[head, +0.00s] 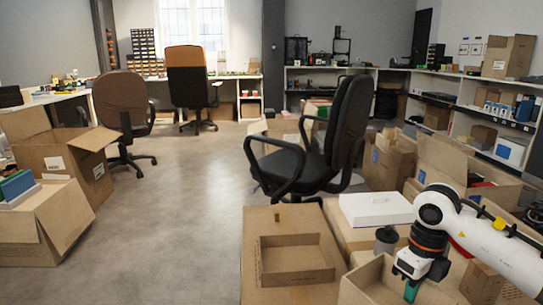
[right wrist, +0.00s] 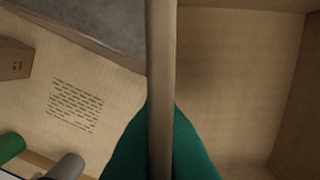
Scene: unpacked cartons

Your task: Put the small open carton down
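The small open carton (head: 372,287) is at the bottom right of the head view, cut off by the frame's lower edge. My right gripper (head: 411,291) points down at its wall. In the right wrist view the carton's wall (right wrist: 160,70) runs between the green fingers (right wrist: 160,150), which close on it from both sides. The carton's inside (right wrist: 235,85) looks empty. I cannot tell whether its base touches anything. My left gripper is not in view.
A shallow open cardboard box (head: 295,262) lies on a larger closed carton (head: 262,220) left of the held one. A white box (head: 376,209) and a dark cylinder (head: 386,239) stand behind. A small brown box (head: 481,284) is at right. An office chair (head: 310,160) stands beyond; floor is free at left.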

